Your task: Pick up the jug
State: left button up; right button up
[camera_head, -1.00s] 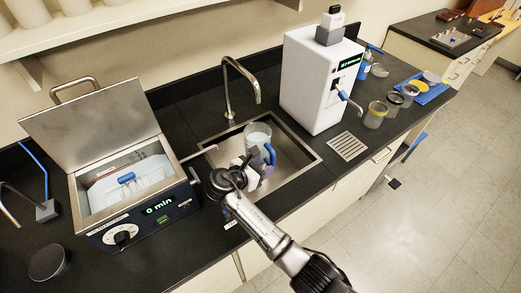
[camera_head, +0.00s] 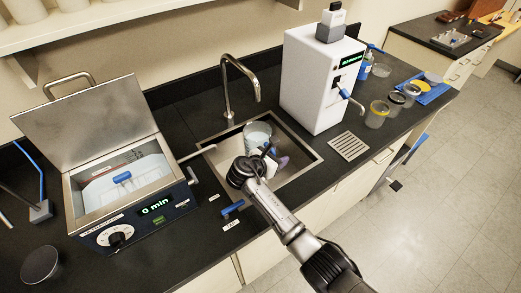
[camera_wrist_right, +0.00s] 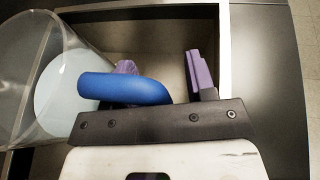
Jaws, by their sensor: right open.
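The jug (camera_head: 257,132) is a clear vessel with pale contents, standing in the sink. Its lower right side is hidden behind my right gripper (camera_head: 274,155) in the head view. In the right wrist view the jug (camera_wrist_right: 62,80) is at the left, and its blue handle (camera_wrist_right: 125,89) reaches right into the space in front of the gripper. My right gripper (camera_wrist_right: 163,72) is open, with purple fingers apart. The handle overlaps the left finger in the picture and is well clear of the right finger. Whether the handle touches a finger cannot be told. My left gripper is not in view.
The metal sink (camera_head: 302,172) surrounds the jug, with a curved tap (camera_head: 228,80) behind it. An open-lidded bath (camera_head: 125,195) stands left. A white instrument (camera_head: 315,80) stands right, with several small jars beyond it. A blue-handled item (camera_head: 232,208) lies near the counter's front.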

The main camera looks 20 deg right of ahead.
grip_shut()
dwell(0.4)
jog(key=shift+a+r, duration=0.1)
